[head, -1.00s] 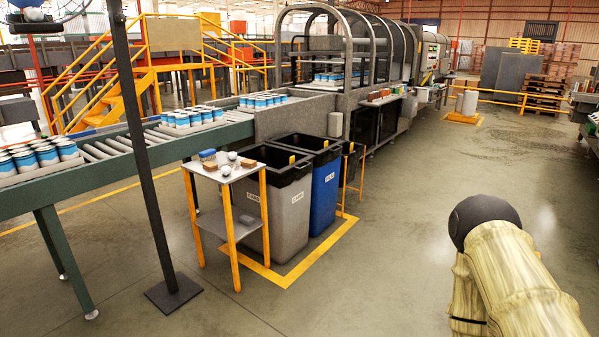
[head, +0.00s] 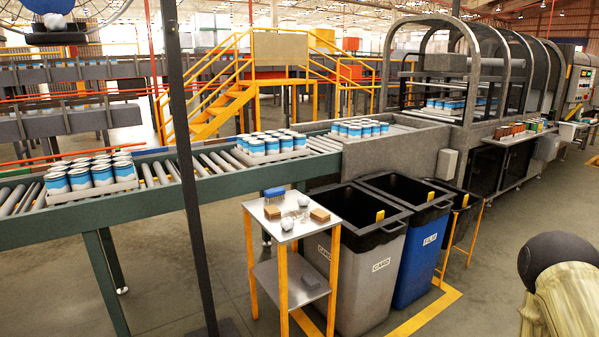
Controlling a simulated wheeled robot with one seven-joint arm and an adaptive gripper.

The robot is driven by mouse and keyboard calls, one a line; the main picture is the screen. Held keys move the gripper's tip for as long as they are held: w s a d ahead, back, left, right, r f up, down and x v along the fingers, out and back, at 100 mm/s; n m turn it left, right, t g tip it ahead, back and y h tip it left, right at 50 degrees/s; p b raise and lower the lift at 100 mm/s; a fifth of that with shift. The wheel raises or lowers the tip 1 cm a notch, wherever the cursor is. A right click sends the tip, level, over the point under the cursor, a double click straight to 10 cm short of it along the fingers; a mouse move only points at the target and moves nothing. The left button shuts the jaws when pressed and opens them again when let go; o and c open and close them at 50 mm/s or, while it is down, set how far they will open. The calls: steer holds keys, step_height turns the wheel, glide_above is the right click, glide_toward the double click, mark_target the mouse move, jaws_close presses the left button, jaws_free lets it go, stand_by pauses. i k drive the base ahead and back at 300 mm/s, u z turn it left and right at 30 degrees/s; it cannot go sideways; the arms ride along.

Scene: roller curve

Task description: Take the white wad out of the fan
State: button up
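The fan (head: 98,17) is cut off by the top left corner of the head view, and only the lower part of its round wire guard shows. A small whitish lump (head: 54,21) shows at the bottom of the guard, against a dark rounded part. It looks like the white wad, but I cannot tell whether it is inside the guard or in front of it. My gripper is out of view; only a dark round joint and a pale, ribbed part of my arm show at the lower right.
A dark upright pole (head: 186,170) stands in front of the roller conveyor (head: 215,163), which carries trays of blue-white cans. A small table (head: 272,229) holds whitish balls and brown blocks. Grey (head: 372,270) and blue (head: 424,255) bins stand beside it. Floor is clear at right.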

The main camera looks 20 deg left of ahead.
mark_target(54, 21)
steer(key=u, duration=0.75)
steer(key=i, duration=1.05)
steer(key=u, duration=0.9)
